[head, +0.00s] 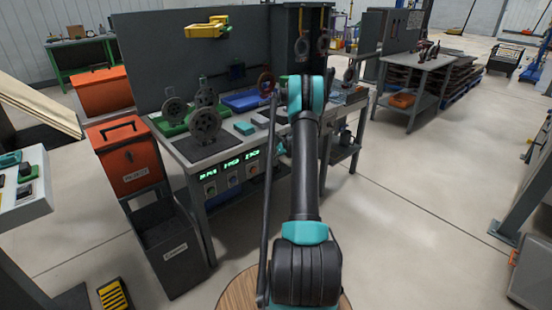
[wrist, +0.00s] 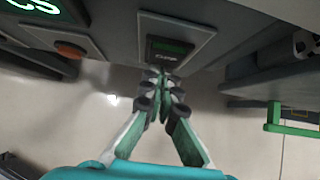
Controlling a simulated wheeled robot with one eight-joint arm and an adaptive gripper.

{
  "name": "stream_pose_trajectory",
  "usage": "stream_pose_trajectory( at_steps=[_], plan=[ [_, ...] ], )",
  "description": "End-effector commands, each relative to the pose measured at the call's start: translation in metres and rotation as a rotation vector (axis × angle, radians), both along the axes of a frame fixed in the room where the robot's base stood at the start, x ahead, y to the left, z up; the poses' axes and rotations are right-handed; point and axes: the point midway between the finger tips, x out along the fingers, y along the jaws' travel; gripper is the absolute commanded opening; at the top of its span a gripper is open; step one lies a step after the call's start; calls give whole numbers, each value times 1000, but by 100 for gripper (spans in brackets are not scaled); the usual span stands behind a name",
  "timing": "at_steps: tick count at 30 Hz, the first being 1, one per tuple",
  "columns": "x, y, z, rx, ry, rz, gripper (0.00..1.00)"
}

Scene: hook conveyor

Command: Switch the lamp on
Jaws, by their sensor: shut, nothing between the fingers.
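In the wrist view, a grey plate (wrist: 192,36) on the bench front carries a dark switch-like block (wrist: 168,47) with a small green marking. My gripper (wrist: 161,74) is shut and empty, with its fingertips just below that block in the picture; I cannot tell whether they touch it. No lamp can be made out for certain, nor whether one is lit.
The workbench (head: 206,150) holds several dark round parts and a blue tray (head: 243,101). Its front has panels with green displays (head: 230,163). A round orange button (wrist: 70,48) is left of the plate. Orange boxes (head: 127,158) stand at left.

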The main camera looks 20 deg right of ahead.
Motion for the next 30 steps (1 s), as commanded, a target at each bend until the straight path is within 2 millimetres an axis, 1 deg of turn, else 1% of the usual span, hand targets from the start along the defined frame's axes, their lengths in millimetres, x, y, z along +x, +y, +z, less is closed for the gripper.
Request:
stream_pose_trajectory(
  at_steps=[10,21,30],
  plan=[
    [0,0,1,2,-10,0,0],
    [1,0,16,3,-10,-1,0],
    [1,1,16,3,-11,1,0]
  ],
)
